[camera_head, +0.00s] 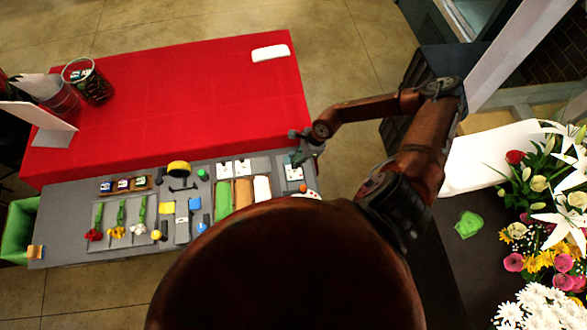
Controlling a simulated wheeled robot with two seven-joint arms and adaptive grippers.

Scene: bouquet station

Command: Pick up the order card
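Several small white cards with dark markings lie along the back of the grey work surface, and I cannot tell which is the order card. One white card (293,173) lies at the right end, just below my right gripper in the picture. Two more, a left one (225,170) and a right one (243,167), lie side by side further left. My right gripper (298,158) hangs over the right end of the surface, close to the first card; contact cannot be made out. Its fingers are too small and dark to read. My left gripper is not in view.
The grey work surface (75,250) holds flowers, tape, tools and coloured wraps. Behind it, a red-covered table (190,100) is mostly clear, with a white item (270,53) at the back. A green bin (20,232) stands left; bouquets (550,215) fill the right.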

